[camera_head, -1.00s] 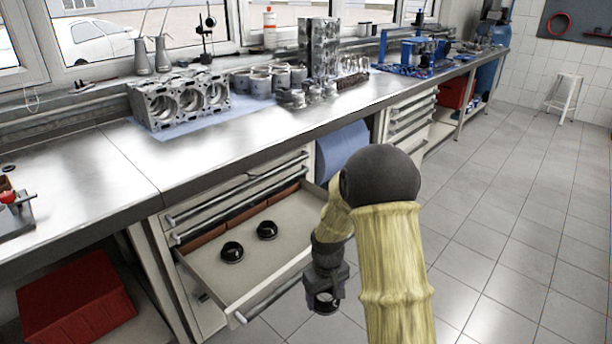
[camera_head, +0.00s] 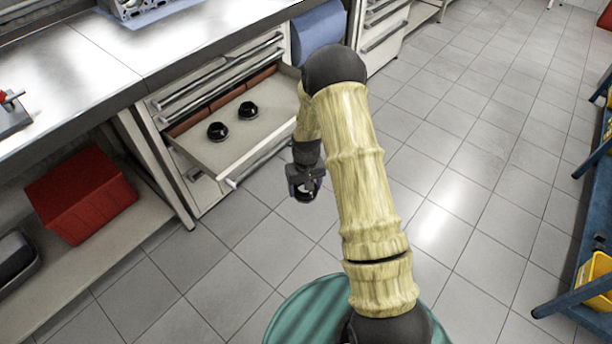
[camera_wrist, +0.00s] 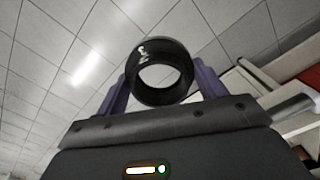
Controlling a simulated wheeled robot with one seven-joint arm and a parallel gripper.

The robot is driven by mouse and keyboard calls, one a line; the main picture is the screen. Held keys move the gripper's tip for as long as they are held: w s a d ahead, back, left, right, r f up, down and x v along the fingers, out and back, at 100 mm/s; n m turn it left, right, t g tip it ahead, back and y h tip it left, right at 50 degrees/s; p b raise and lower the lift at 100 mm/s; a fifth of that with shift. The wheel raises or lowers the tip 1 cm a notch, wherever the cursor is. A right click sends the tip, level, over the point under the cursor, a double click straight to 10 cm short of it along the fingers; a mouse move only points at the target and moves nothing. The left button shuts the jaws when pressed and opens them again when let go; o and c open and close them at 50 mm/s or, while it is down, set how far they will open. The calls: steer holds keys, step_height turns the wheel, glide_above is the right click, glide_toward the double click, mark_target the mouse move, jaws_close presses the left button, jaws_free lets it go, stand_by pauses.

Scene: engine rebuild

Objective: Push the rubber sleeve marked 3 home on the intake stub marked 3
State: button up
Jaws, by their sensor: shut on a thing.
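My gripper (camera_head: 305,190) hangs over the floor, just right of the open drawer's front corner. In the wrist view my gripper (camera_wrist: 162,80) is shut on a black rubber sleeve (camera_wrist: 170,52), a short ring with its open bore facing the camera. A white mark shows on the sleeve's wall; it looks like a 3 but is not sharp. In the head view the held sleeve is small and dark and hard to tell from the fingers. The intake stub marked 3 is not in view.
Two other black sleeves, a nearer one (camera_head: 217,130) and a farther one (camera_head: 247,110), lie in the open drawer (camera_head: 205,153). A red crate (camera_head: 80,195) stands on the lower shelf. A blue rack (camera_head: 590,225) stands at right. The floor between is clear.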

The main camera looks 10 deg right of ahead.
steer(key=s+m+p, duration=0.1)
steer(key=s+p, duration=0.8)
steer(key=p, duration=0.7)
steer(key=shift+s+d+r+p, duration=0.2)
steer(key=shift+s+r+p, duration=0.05)
steer(key=shift+r+p, duration=0.1)
